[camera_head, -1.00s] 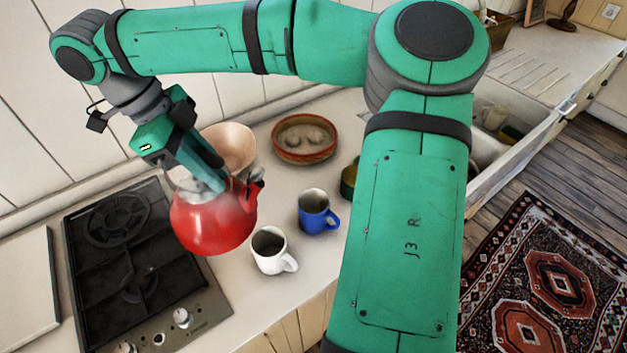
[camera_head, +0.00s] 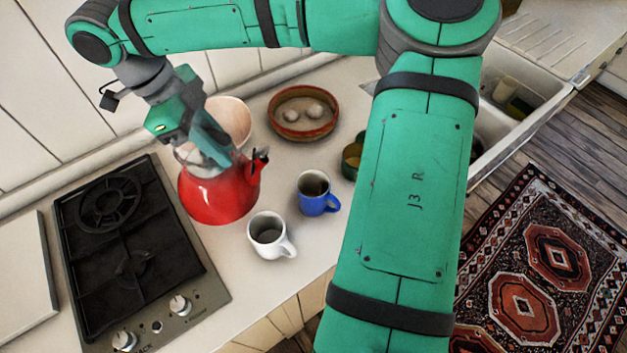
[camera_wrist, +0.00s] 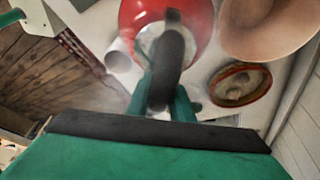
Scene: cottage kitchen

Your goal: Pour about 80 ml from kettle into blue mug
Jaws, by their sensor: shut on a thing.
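The red kettle (camera_head: 219,193) is in the left-middle of the head view, beside the stove, its dark-tipped spout toward the blue mug. My gripper (camera_head: 222,150) is shut on its handle from above. In the wrist view the dark handle (camera_wrist: 168,62) runs between the fingers, with the red kettle body (camera_wrist: 190,22) behind. The kettle looks nearly upright; I cannot tell whether its base touches the counter. The blue mug (camera_head: 316,196) stands upright to the right of the kettle, handle to the right. Its dark inside shows, but the liquid level is unclear.
A white mug (camera_head: 268,236) stands between kettle and counter front. A pinkish bowl (camera_head: 232,119) is behind the kettle. A red-brown dish (camera_head: 303,111) holds small round things. A green pot (camera_head: 352,157) is partly hidden by my arm. The stove (camera_head: 135,262) lies left.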

